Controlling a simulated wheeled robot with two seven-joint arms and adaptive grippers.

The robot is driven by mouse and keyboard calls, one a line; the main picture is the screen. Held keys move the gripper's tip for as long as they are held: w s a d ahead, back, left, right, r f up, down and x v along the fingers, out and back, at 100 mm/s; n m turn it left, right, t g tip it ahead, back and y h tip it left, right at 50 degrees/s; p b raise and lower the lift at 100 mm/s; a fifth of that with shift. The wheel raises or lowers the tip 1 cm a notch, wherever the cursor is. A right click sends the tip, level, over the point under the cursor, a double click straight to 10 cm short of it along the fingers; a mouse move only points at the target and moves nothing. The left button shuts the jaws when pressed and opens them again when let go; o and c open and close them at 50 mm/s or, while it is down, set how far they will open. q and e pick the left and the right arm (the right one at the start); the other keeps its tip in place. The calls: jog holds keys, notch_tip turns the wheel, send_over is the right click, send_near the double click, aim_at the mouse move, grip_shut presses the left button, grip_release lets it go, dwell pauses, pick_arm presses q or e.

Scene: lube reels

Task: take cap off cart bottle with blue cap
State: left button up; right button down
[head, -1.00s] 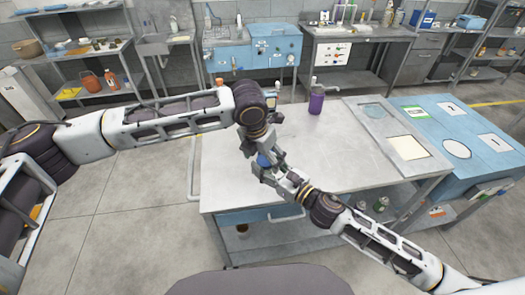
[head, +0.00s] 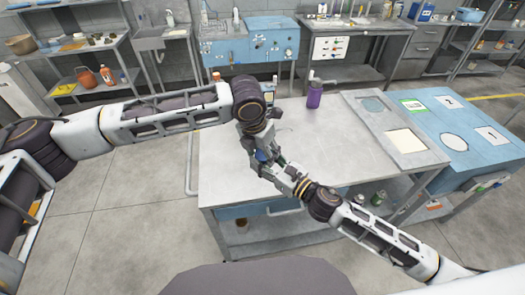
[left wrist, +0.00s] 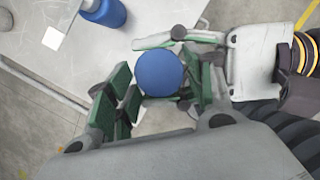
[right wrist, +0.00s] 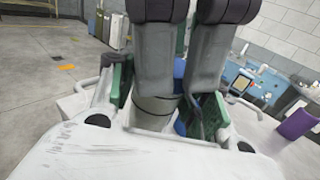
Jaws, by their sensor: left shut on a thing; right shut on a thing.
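The blue cap (left wrist: 160,72) shows as a round disc in the left wrist view, between the green-padded fingers of my left gripper (left wrist: 158,92). My left gripper (head: 258,148) reaches down from above and is shut on the cap. My right gripper (head: 272,170) comes in from the lower right and is shut on the bottle, just below the left gripper. In the right wrist view my right gripper (right wrist: 160,105) has its pads on both sides of the grey bottle body (right wrist: 152,112). The bottle is mostly hidden by fingers. I cannot tell whether the cap is still seated on it.
The grippers are over the front left of the grey worktable (head: 330,150). A purple bottle (head: 314,97) stands farther back on it. A tray panel (head: 400,140) and a blue cart (head: 465,145) are to the right. The table's middle is clear. Small containers (head: 376,198) sit on the lower shelf.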

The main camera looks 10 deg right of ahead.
pick_arm(q)
jog(key=o, duration=1.1)
jog(key=shift+w+a+f, duration=0.1)
jog(key=shift+r, duration=2.3)
